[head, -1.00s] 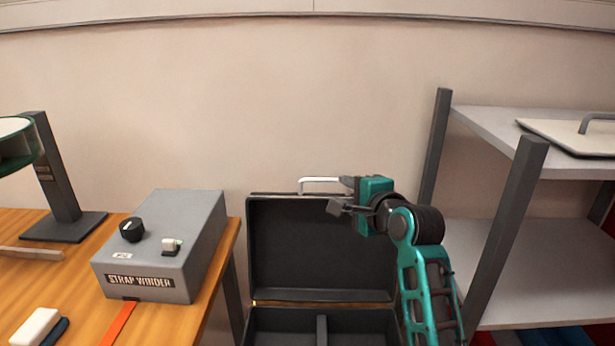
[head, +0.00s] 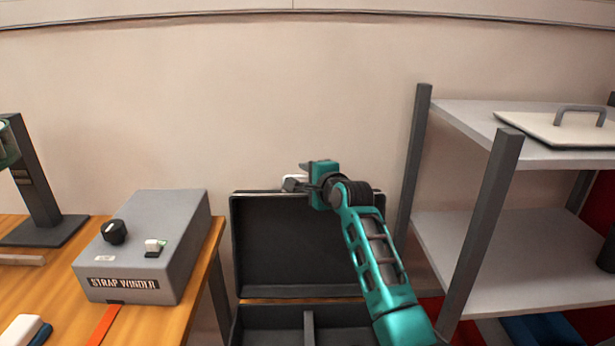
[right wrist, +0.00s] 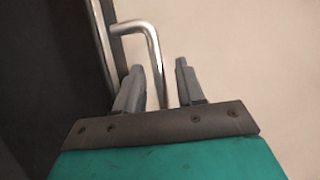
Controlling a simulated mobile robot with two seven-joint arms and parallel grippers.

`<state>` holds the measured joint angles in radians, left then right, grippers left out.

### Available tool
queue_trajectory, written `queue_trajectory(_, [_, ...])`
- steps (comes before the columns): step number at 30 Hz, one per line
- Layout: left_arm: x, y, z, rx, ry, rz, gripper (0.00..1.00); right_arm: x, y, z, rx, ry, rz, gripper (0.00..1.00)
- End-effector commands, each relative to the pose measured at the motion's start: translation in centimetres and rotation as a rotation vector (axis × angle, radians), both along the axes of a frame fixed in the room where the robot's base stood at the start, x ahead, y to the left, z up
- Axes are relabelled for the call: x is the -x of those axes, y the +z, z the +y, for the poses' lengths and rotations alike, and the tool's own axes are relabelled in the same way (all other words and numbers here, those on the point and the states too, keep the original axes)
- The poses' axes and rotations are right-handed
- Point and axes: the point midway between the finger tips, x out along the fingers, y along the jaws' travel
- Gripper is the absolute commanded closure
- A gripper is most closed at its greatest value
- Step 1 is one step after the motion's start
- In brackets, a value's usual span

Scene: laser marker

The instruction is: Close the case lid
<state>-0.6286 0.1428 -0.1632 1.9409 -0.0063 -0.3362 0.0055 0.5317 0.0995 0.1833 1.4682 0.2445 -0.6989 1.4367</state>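My right gripper (head: 294,183) is at the lid's top edge. The lid (right wrist: 40,70) is the dark area at left there. My left gripper is in neither view.
A wooden table (head: 180,315) with a grey strap winder box (head: 150,245) stands left of the case. A grey shelf rack (head: 480,195) stands close at right, bearing a tray with a handle (head: 560,128). The wall is behind.

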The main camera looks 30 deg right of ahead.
Motion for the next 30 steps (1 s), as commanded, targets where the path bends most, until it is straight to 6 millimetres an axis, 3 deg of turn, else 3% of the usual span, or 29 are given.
queue_trajectory(11, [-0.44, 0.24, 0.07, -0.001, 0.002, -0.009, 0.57, -0.32, -0.05, -0.01, 0.000, 0.000, -0.001, 0.63])
queue_trajectory(22, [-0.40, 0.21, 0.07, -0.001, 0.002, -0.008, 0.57, -0.30, -0.05, -0.01, 0.000, 0.000, -0.001, 0.98])
queue_trajectory(30, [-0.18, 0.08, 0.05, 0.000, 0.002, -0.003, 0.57, -0.29, -0.05, -0.01, 0.000, 0.000, -0.001, 1.00])
